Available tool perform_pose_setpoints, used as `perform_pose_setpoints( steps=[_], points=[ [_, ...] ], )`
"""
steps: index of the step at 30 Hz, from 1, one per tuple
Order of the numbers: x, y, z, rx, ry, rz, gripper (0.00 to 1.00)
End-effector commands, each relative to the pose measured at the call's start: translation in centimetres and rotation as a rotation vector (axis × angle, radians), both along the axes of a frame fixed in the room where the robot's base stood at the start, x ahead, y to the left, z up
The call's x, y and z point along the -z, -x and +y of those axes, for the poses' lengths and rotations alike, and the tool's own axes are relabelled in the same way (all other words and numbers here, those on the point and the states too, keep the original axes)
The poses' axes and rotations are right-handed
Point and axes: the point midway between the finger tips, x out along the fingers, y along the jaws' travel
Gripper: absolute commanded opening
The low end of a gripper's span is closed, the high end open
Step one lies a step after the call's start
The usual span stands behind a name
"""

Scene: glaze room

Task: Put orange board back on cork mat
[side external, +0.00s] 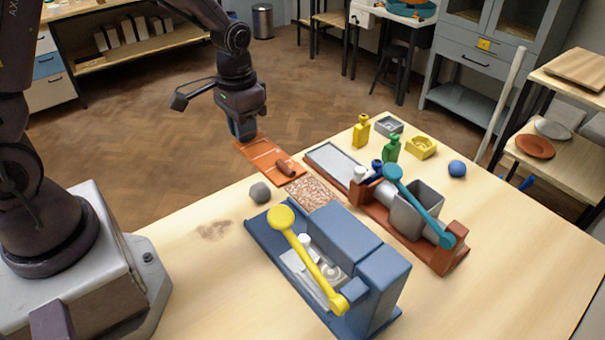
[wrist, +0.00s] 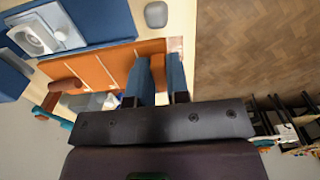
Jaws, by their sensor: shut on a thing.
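The orange board (side external: 262,152) is a flat rectangular plate with a darker brown rounded piece near its right end. My gripper (side external: 246,138) is shut on the board's left end and holds it out at the table's back edge. In the wrist view, my fingers (wrist: 158,72) close over one end of the board (wrist: 97,68). The cork mat (side external: 313,194) is a speckled brown rectangle on the table, in front and to the right of the board. Its top looks bare. I cannot tell the exact height of the board above the table.
A blue press with a yellow lever (side external: 370,262) stands just in front of the mat. A grey-topped tray (side external: 335,163) and a red-based device with a teal lever (side external: 440,262) stand to the right.

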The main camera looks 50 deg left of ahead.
Motion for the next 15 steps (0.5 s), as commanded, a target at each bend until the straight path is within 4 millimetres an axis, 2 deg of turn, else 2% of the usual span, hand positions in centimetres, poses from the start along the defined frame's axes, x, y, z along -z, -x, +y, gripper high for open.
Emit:
perform_pose_setpoints(
  steps=[1,3,7,11,15],
  points=[
    [0.2,1.3,-0.1,0.001,0.001,0.003,0.00],
    [0.7,2.5,-0.3,0.003,0.002,0.005,0.00],
    [1.5,3.5,-0.4,0.010,0.003,0.005,0.00],
    [2.6,1.3,-0.1,0.014,0.002,-0.005,0.00],
    [4.2,-2.2,0.5,0.014,0.002,-0.004,0.00]
  ],
)
